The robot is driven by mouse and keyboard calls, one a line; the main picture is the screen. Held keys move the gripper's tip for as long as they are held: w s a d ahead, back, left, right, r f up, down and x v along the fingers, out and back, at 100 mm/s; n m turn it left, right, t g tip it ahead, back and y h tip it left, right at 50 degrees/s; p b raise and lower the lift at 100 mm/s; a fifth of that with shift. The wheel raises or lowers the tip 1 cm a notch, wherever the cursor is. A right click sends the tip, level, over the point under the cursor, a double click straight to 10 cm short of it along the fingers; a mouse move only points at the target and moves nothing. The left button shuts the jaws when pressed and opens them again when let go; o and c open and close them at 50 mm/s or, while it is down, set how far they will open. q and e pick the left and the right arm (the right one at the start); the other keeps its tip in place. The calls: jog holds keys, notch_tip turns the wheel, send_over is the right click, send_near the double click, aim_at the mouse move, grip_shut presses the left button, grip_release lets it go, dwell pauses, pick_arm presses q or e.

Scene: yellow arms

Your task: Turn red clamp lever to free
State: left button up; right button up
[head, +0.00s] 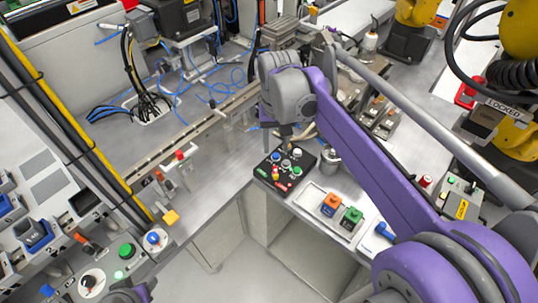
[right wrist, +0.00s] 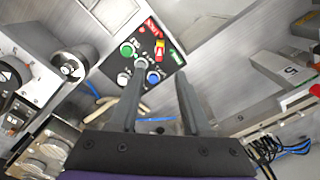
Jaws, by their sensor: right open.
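A small upright clamp with a red-tipped lever (head: 180,155) stands on the metal rail left of centre in the head view. I cannot tell its exact lever position at this size. My right gripper (head: 287,134) hangs over a black button panel (head: 297,185), to the right of that clamp. In the right wrist view its two dark fingers are apart with nothing between them, and the panel (right wrist: 128,62) lies beyond the fingertips. A red part (right wrist: 315,90) is cut off at that view's right edge; I cannot tell if it is the lever.
A tray with an orange block (head: 331,203) and a green block (head: 351,217) lies right of the panel, near a metal cup (head: 329,160). Blue cables (head: 200,75) lie behind the rail. A yellow block (head: 171,217) sits left of the open floor gap.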

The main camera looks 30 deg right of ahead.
aim_at(275, 170)
notch_tip(275, 170, down, 11)
jog(key=shift+w+r+b, duration=0.1)
jog(key=shift+r+b, duration=0.1)
jog(key=shift+b, duration=0.15)
grip_shut()
dwell(0.3)
